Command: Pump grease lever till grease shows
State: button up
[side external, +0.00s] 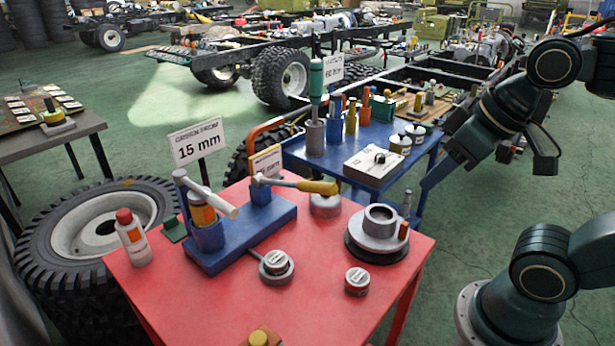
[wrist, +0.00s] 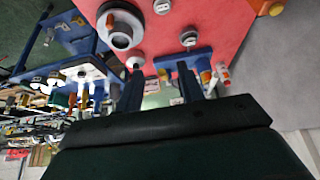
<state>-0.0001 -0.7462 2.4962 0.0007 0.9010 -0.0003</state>
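A blue base (side external: 245,238) stands on the red table. At its left a blue cup holds an orange-and-yellow canister (side external: 203,212), with a pale lever (side external: 212,197) slanting over it. At its right a blue post carries a metal lever with a yellow grip (side external: 318,187). I cannot tell which one is the grease lever. No grease can be made out. The blue base also shows in the wrist view (wrist: 182,61), near the finger ends. My gripper (wrist: 160,75) is open in the wrist view, with nothing visible between its two dark fingers. In the side view its fingers cannot be made out.
The red table (side external: 200,310) also bears a red-capped bottle (side external: 133,238), a grey ring fitting (side external: 377,230) and small round tins. A sign (side external: 197,142) reads 15 mm. A blue cart (side external: 325,163) with tools stands behind. A large tyre (side external: 45,240) is at left.

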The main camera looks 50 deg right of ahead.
jog(key=shift+w+r, duration=0.25)
jog(key=shift+w, duration=0.1)
jog(key=c, duration=0.7)
jog(key=w+r, duration=0.1)
jog(key=w, duration=0.3)
jog(key=w+r+g, duration=0.1)
jog(key=w, duration=0.3)
jog(key=w+r+g, duration=0.1)
jog(key=w+r, duration=0.1)
jog(key=w, duration=0.2)
jog(key=shift+d+r+h, duration=0.1)
jog(key=shift+d+h, duration=0.2)
jog(key=shift+d, duration=0.05)
grip_shut()
jog(key=w+f+g, duration=0.2)
jog(key=w, duration=1.1)
jog(key=shift+a+f, duration=0.2)
jog(key=shift+a, duration=0.1)
